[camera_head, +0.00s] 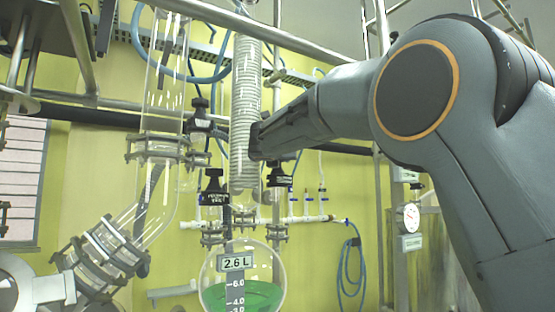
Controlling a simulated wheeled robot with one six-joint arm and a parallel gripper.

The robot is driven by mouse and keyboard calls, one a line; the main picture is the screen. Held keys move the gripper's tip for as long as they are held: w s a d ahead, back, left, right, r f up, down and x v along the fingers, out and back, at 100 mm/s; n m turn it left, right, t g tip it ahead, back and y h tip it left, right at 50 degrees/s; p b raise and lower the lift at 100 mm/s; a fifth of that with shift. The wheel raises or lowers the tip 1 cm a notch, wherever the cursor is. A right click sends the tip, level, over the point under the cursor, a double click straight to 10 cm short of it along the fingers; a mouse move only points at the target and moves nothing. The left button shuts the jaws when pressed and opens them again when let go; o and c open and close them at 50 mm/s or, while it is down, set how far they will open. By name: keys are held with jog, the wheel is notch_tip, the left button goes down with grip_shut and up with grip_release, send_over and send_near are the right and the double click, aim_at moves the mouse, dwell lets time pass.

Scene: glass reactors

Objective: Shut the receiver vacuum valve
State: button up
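The round glass receiver (268,264) holds green liquid and carries a 2.6 L tag and a level scale. Above its left neck is a black-handled valve (214,187) with a small label, too small to read surely. A second black-handled valve (278,178) stands above its right neck. I cannot tell for sure which is the receiver vacuum valve, or whether either is open. My gripper (258,141) is at the left end of my arm, above the right valve and overlapping the coiled glass column in the picture. Its fingers are not clear, and I see no contact with either valve.
The coiled glass column (244,110) rises above the receiver. A wide glass tube (165,80) with metal clamps stands left. Metal rails cross above. A white manifold (305,219) with small blue taps, a blue hose (350,262) and a gauge (409,216) are at right.

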jog(key=shift+r+m+h, duration=0.15)
jog(key=shift+m+h, duration=0.15)
jog(key=shift+h, duration=0.1)
jog(key=o, duration=0.8)
jog(key=shift+w+f+y, duration=0.1)
jog(key=shift+f+y, duration=0.1)
jog(key=shift+y, duration=0.1)
